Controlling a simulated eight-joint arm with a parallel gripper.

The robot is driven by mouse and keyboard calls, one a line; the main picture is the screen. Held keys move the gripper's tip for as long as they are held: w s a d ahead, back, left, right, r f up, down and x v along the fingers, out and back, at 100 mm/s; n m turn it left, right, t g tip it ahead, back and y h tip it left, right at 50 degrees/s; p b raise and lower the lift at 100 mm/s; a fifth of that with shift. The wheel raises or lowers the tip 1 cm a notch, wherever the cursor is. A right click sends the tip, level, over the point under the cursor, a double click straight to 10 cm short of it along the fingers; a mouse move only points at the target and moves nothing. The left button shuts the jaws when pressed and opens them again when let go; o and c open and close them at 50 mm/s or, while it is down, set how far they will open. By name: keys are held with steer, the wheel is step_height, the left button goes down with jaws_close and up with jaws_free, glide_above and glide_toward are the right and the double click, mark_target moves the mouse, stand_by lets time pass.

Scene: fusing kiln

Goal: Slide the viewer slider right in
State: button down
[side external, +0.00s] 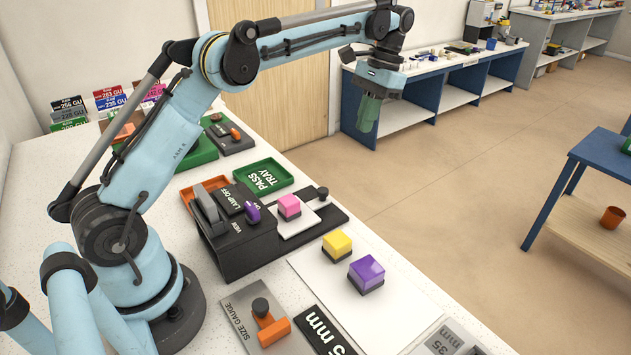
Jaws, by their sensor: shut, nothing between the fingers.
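The viewer (238,252) is a dark box on the white bench, with lettering reading LAMP OFF and a purple knob (252,212) on it. Its slider is a white plate (297,226) on a dark rail (336,214), pulled out to the right of the box. A pink block (289,206) sits on the plate. A small black knob (322,193) stands at the slider's far side. My gripper (369,112), with green fingers, is shut and empty, high up and well apart from the slider.
A green pass tray (263,175) lies behind the viewer, with an orange tray (193,191) beside it. A yellow block (337,244) and a purple block (366,272) sit on a white sheet in front. A size gauge (240,310) lies near the front. Air around my gripper is clear.

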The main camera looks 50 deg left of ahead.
mark_target(287, 199)
steer(key=shift+g, duration=0.6)
steer(key=shift+s+a+r+x, duration=0.15)
steer(key=shift+s+x, duration=0.2)
steer(key=shift+x, duration=1.9)
steer(key=shift+s+r+x, duration=0.15)
steer(key=shift+s+x, duration=0.25)
steer(key=shift+x, duration=1.8)
steer(key=shift+s+a+r+x, duration=0.15)
steer(key=shift+s+x, duration=0.2)
steer(key=shift+x, duration=1.9)
steer(key=s, duration=1.2)
steer(key=shift+w, duration=0.1)
